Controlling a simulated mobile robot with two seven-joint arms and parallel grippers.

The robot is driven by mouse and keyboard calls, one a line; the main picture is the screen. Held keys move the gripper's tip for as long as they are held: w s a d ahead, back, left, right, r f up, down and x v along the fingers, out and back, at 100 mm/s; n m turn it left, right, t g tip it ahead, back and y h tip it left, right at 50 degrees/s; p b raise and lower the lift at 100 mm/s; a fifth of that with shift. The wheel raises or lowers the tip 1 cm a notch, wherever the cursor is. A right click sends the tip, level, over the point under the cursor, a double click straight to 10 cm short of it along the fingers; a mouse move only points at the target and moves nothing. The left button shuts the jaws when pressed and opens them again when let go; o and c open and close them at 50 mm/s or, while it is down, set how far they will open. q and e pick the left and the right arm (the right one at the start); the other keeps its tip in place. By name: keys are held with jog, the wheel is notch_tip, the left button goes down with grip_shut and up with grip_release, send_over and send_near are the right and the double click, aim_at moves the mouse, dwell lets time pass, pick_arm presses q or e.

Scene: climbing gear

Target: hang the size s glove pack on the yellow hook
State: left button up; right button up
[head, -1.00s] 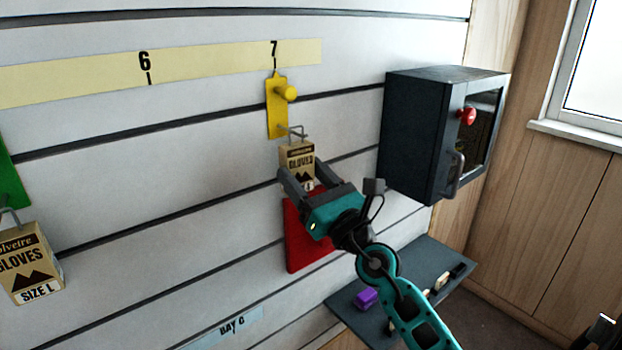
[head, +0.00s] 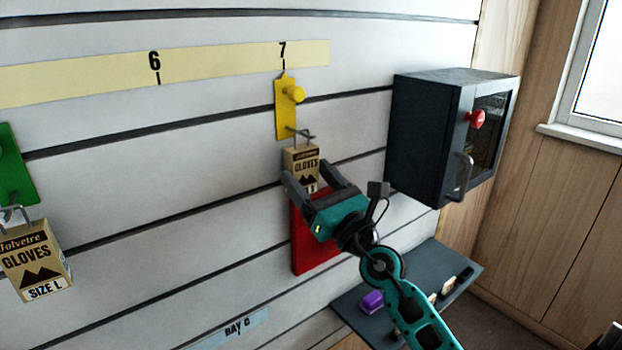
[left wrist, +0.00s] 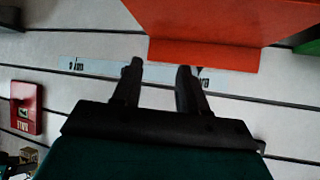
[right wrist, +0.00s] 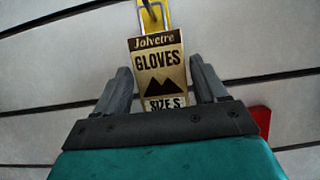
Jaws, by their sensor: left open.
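The size S glove pack (head: 301,158) is a tan box with a dark mountain print. It appears to hang upright from the wire prong of the yellow hook (head: 285,112), below the 7 mark. My right gripper (head: 306,172) is open just in front of it. In the right wrist view, the pack (right wrist: 159,68) shows between and beyond the fingers of the right gripper (right wrist: 160,66), with a gap on each side. The prong's contact with the pack is not clear. My left gripper (left wrist: 160,67) is open and empty, seen only in the left wrist view.
A size L glove pack (head: 37,262) hangs on a green hook (head: 14,165) at left. A red panel (head: 305,250) is behind my right gripper. A dark cabinet (head: 425,135) with a red knob is at right. A shelf (head: 440,265) below holds a purple block (head: 372,301).

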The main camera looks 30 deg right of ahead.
jog(key=o, duration=0.3)
jog(key=b+v, duration=0.6)
jog(key=v, duration=0.7)
jog(key=shift+r, duration=0.1)
